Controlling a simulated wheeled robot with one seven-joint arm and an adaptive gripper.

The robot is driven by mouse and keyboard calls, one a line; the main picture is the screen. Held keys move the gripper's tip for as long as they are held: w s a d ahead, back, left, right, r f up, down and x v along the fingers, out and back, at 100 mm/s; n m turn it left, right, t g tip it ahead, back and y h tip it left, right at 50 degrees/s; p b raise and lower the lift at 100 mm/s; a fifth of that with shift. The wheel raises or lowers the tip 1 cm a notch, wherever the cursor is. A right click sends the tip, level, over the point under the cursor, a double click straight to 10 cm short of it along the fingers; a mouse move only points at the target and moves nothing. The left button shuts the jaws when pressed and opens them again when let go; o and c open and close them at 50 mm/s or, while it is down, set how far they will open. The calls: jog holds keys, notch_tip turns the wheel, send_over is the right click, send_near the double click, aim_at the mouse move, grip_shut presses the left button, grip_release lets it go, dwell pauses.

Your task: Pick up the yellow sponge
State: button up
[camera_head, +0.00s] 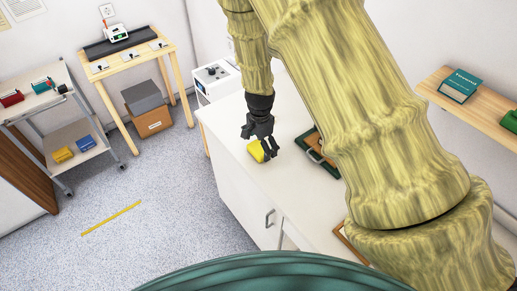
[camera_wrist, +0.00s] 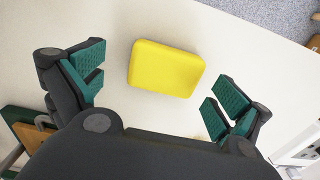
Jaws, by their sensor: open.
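The yellow sponge (camera_head: 255,151) lies on the white cabinet top (camera_head: 295,122) near its left edge. In the wrist view the sponge (camera_wrist: 166,69) is a rounded yellow block lying flat and slightly tilted in the picture. My gripper (camera_head: 265,152) hangs down over the cabinet top, right at the sponge in the head view. In the wrist view my gripper (camera_wrist: 156,92) is open, with its green-padded fingers apart to the left and right of the sponge. I see gaps between the sponge and both fingers there. The fingers partly cover the sponge in the head view.
A green tray-like object with a handle (camera_head: 312,155) lies right of my gripper on the cabinet top. A white device (camera_head: 214,78) stands behind. A wooden shelf (camera_head: 440,85) with a teal book (camera_head: 460,85) is at the right. The cabinet top around the sponge is clear.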

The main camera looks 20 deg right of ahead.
jog(key=shift+w+f, duration=0.3)
jog(key=shift+f, duration=0.35)
jog(key=shift+w+f, duration=0.25)
jog(key=shift+f, duration=0.35)
jog(key=shift+s+r, duration=0.25)
jog(key=shift+s, duration=0.1)
jog(key=shift+w+f, duration=0.15)
jog(key=c, duration=0.8)
jog(key=shift+p, duration=0.3)
notch_tip(320, 180, up, 4)
jog(key=p, duration=0.2)
jog(key=shift+f+p, duration=0.2)
jog(key=shift+p, duration=0.15)
jog(key=shift+s+a+r, duration=0.15)
jog(key=shift+s+r, duration=0.1)
jog(key=s+a, duration=0.2)
jog(key=s, duration=0.2)
jog(key=s+a+p, duration=0.1)
jog(key=s+a, duration=0.1)
jog(key=s, duration=0.3)
jog(key=s+a+r+p, duration=0.1)
jog(key=s+a, duration=0.2)
jog(key=s, duration=0.1)
jog(key=shift+s+a, duration=0.1)
jog(key=shift+s, duration=0.3)
